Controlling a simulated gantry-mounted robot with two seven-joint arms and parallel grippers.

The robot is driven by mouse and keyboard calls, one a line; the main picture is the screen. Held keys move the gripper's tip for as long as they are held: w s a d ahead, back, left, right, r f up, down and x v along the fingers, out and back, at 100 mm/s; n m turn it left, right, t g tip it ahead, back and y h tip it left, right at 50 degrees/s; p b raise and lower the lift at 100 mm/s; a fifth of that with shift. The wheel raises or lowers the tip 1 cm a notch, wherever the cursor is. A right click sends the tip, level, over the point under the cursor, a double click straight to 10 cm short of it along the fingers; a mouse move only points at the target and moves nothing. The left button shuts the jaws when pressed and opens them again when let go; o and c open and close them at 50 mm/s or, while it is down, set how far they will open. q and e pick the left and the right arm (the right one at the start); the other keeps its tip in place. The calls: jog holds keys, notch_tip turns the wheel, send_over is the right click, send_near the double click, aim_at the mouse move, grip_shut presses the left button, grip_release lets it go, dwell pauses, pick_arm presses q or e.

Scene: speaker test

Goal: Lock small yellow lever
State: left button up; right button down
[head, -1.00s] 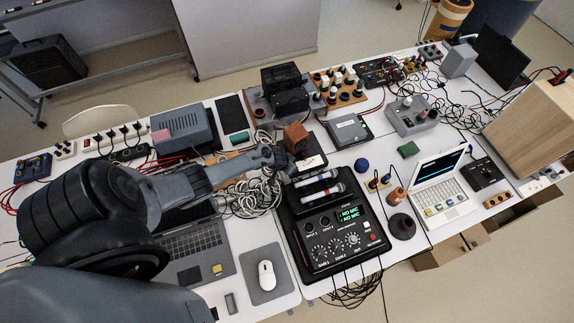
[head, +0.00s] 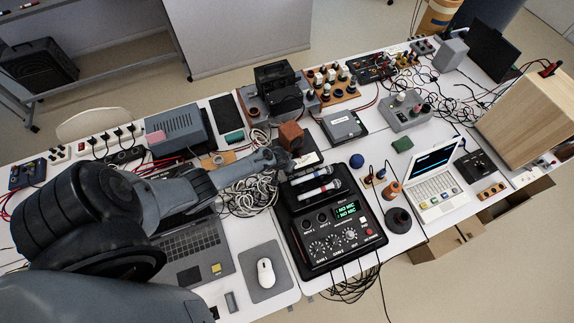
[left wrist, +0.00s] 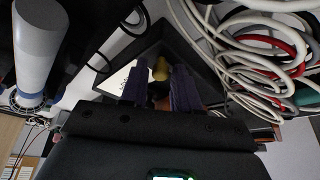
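A small yellow knob (left wrist: 160,70), which looks like the small yellow lever, shows in the left wrist view between the tips of my left gripper (left wrist: 159,82). The two dark purple fingers stand apart with a gap around it. I cannot tell whether they touch it. In the head view my left gripper (head: 284,160) is beside a dark box with a white label (head: 307,161), just below a brown cube (head: 291,136). The yellow lever cannot be made out there. My right gripper is not in view.
A black audio mixer (head: 372,246) with two microphones stands just in front of the gripper. Coiled white cables (head: 240,201) lie under the arm and show close by in the left wrist view (left wrist: 237,50). A laptop (head: 196,245) and a mouse (head: 265,272) are nearer the front.

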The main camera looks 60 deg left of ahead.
pick_arm(q)
jog(key=shift+o, duration=1)
jog(key=shift+r, duration=0.1)
jog(key=shift+s+d+r+p, duration=0.1)
jog(key=shift+s+r+p, duration=0.1)
jog(key=shift+r+p, duration=0.3)
jog(key=p+v, duration=0.2)
jog(key=v, duration=0.7)
jog(key=shift+s+r+p, duration=0.15)
jog(key=shift+r+p, duration=0.1)
jog(key=shift+p, duration=0.05)
jog(key=shift+d, duration=0.1)
